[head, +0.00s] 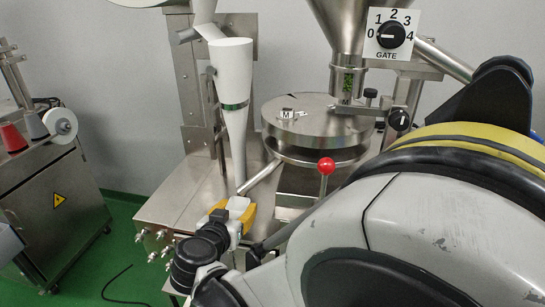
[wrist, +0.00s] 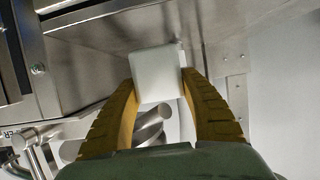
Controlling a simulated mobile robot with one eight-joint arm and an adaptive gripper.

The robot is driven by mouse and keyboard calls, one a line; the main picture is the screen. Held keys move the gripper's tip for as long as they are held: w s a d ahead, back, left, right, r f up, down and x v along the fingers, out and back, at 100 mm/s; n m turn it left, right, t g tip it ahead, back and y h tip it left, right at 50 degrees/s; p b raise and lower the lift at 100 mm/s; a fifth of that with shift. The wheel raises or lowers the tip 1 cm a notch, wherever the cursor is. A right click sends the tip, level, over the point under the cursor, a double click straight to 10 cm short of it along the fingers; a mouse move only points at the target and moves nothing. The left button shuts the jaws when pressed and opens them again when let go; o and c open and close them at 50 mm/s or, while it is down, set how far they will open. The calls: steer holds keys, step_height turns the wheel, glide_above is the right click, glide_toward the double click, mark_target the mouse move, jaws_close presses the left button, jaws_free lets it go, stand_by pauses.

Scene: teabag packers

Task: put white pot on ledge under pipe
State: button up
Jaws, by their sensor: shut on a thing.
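The white pot (wrist: 156,72) is a small white block-like shape between the two yellow fingers of my gripper (wrist: 158,84) in the wrist view. The fingers touch it on both sides. In the head view my gripper (head: 232,214) is at the front of the steel machine, with a bit of the white pot (head: 238,204) showing between its yellow fingers. A slanted steel pipe (head: 262,177) comes down from the round drum and ends just above my gripper. A pipe end (wrist: 150,129) also shows below the pot in the wrist view. I cannot make out the ledge clearly.
A tall white cone (head: 233,100) stands just behind my gripper. A red-knobbed lever (head: 326,167) rises to its right, in front of the round steel drum (head: 316,125). Steel panels (wrist: 95,52) are close to the pot. A cabinet (head: 52,200) stands at left.

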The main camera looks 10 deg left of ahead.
mark_target(240, 214)
steer(key=shift+w+d, duration=0.1)
steer(key=shift+w, duration=0.25)
steer(key=shift+w+f+b, duration=0.2)
steer(key=shift+f+b, duration=0.4)
steer(key=shift+f, duration=0.3)
steer(key=shift+w+f+b, duration=0.15)
steer(key=shift+f+b, duration=0.45)
steer(key=shift+f, duration=0.25)
steer(key=shift+f, duration=0.1)
steer(key=o, duration=1)
steer(key=shift+s+r, duration=0.25)
steer(key=p+v, duration=0.3)
steer(key=v, duration=0.8)
steer(key=shift+s+p, duration=0.25)
steer(key=shift+p, duration=0.05)
